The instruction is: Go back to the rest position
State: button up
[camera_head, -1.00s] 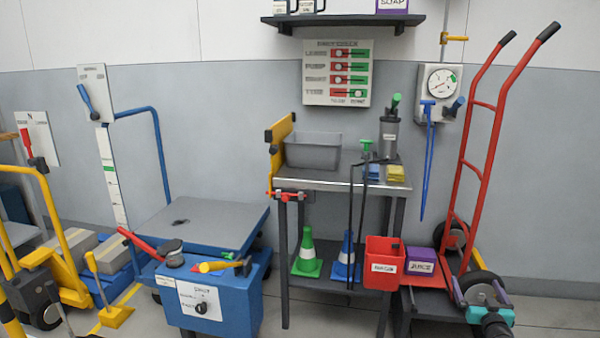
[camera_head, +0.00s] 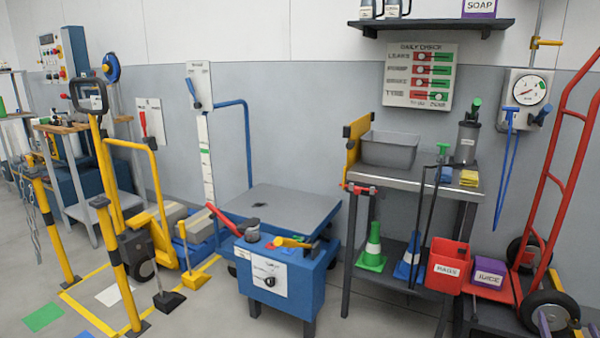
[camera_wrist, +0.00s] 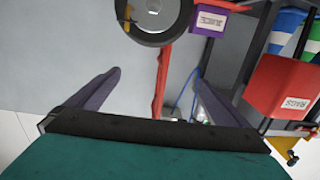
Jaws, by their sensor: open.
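My gripper (camera_wrist: 158,77) is open in the wrist view, with its two dark purple fingers apart and nothing between them. A teal part of my gripper fills the bottom of that view. Past the fingers, the wrist view is rotated and shows the wheel (camera_wrist: 157,20) of the red hand truck (camera_head: 552,180), the purple juice box (camera_wrist: 208,22) and the red rags bin (camera_wrist: 285,90).
A steel bench (camera_head: 425,183) with a grey bin (camera_head: 390,150) stands right of centre. The blue cart (camera_head: 290,285) and platform scale (camera_head: 283,213) stand in the middle. Yellow posts (camera_head: 118,260) stand at the left. Open floor (camera_head: 210,322) shows at the front left.

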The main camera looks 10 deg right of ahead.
jog(key=w+a+f+n+y+p, duration=0.1)
jog(key=w+a+f+y+p, duration=0.4)
jog(key=a, duration=0.6)
jog(key=w+a+n+g+y+p, duration=0.1)
jog(key=w+a+n+y, duration=0.15)
jog(key=w+a, duration=0.6)
jog(key=w+a+f+n+y+p, duration=0.1)
jog(key=w+a+f+y+p, duration=0.25)
jog(key=a, duration=1.05)
jog(key=s+a+f+g+y+p, duration=0.1)
jog(key=a+f+g+y+p, duration=0.25)
jog(key=a, duration=1.05)
jog(key=s+a+f+n+g+y+p, duration=0.1)
jog(key=s+a+f+g+p, duration=0.1)
jog(key=s+a+g+p, duration=0.5)
jog(key=s+a+f+n+g+y+p, duration=0.1)
jog(key=s+a, duration=0.5)
jog(key=a, duration=0.6)
jog(key=s+a+r+g+h+p, duration=0.1)
jog(key=s+g+h+p, duration=0.2)
jog(key=s, duration=0.6)
jog(key=s+a+r+g+h+p, duration=0.2)
jog(key=s+g+h+p, duration=0.1)
jog(key=s, duration=0.6)
jog(key=shift+s+a+r+n+g+p, duration=0.2)
jog(key=shift+s+n+g+p, duration=0.2)
jog(key=shift+g+p, duration=0.3)
